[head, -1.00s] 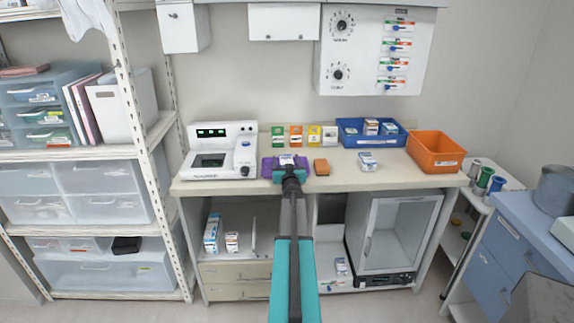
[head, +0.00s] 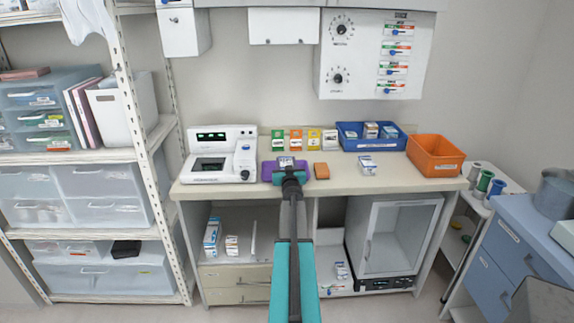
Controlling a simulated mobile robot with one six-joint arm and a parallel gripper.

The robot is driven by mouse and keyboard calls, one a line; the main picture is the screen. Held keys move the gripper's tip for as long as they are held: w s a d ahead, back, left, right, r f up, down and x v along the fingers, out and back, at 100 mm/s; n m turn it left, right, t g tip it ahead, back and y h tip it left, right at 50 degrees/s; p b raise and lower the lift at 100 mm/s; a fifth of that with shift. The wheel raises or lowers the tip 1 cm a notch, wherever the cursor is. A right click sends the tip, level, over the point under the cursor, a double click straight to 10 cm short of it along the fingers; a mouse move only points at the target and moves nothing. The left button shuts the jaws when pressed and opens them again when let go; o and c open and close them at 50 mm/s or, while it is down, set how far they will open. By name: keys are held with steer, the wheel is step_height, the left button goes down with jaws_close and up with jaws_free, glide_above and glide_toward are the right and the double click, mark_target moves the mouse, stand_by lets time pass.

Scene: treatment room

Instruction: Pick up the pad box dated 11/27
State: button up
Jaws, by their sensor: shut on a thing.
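My gripper (head: 288,175) reaches out over the counter (head: 390,179), at a purple tray (head: 267,171). It is shut on a small white box (head: 286,161) with a dark label, whose top shows just beyond the fingers. Most of that box is hidden by the gripper, and I cannot tell whether it touches the tray. Similar white boxes lie in the blue bin (head: 349,144), and one (head: 367,165) stands on the counter to the right. Any printed dates are too small to read.
A white device (head: 218,154) stands left of the tray. An orange block (head: 321,171) sits close to its right. Several coloured cards (head: 296,140) stand behind. An orange bin (head: 435,156) is at the counter's right end. More boxes (head: 212,236) stand on the shelf below.

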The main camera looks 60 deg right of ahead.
mark_target(286, 161)
steer(key=r, duration=0.3)
steer(key=shift+s+a+p, duration=0.1)
steer(key=shift+s+p, duration=0.1)
steer(key=shift+p, duration=0.1)
steer(key=s+a+r+p, duration=0.1)
steer(key=s+a, duration=0.6)
steer(key=s, duration=0.6)
steer(key=shift+s+a, duration=0.25)
steer(key=shift+a, duration=0.15)
steer(key=shift+r, duration=0.1)
